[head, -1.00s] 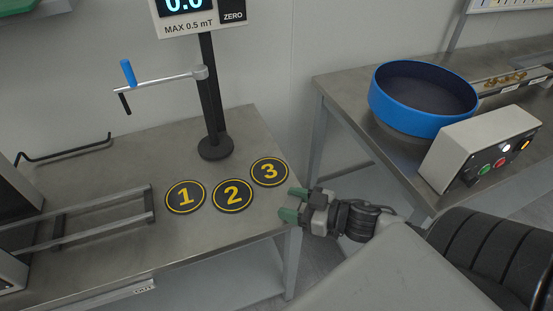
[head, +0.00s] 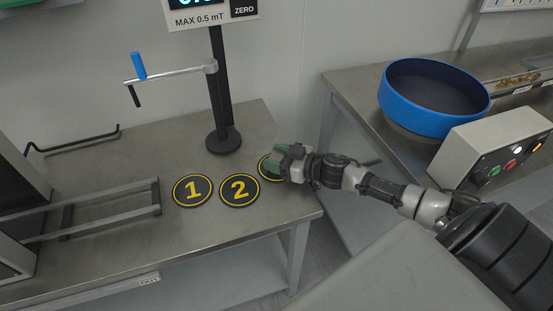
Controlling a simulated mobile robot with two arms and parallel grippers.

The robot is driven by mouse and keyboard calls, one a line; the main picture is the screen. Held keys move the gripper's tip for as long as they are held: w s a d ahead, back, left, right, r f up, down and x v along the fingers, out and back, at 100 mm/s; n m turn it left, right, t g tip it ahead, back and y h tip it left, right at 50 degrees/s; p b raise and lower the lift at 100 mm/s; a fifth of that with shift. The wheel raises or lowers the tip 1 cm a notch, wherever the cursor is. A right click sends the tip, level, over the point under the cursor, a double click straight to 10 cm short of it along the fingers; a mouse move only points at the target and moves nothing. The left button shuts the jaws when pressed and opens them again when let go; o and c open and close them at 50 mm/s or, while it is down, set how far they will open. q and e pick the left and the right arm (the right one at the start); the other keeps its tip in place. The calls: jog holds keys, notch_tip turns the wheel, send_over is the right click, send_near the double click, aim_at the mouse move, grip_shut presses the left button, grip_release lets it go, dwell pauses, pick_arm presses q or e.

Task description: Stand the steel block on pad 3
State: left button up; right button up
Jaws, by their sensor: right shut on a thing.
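Pad 3 (head: 266,168) is a round black pad with a yellow ring on the steel table; my right gripper covers most of it, including its number. Pad 1 (head: 192,190) and pad 2 (head: 239,189) lie to its left, both bare. My right gripper (head: 280,158), with green fingertips, reaches in from the right and is over pad 3. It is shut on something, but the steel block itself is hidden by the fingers. I cannot tell whether the block touches the pad. My left gripper is not in view.
A black post (head: 218,90) with a display box stands behind the pads. A crank arm with a blue handle (head: 138,65) sticks out left from it. A metal rail frame (head: 95,210) lies left. A blue bowl (head: 432,122) and a button box (head: 497,150) are on the right table.

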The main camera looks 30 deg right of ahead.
jog(key=shift+s+f, duration=0.1)
jog(key=shift+f, duration=0.1)
jog(key=shift+f, duration=0.2)
jog(key=o, duration=1.2)
jog(key=shift+c, duration=0.2)
jog(key=shift+r, duration=0.2)
jog(key=shift+s+d+f, duration=0.1)
jog(key=shift+s+d, duration=0.05)
jog(key=shift+s, duration=0.2)
jog(key=v, duration=1.1)
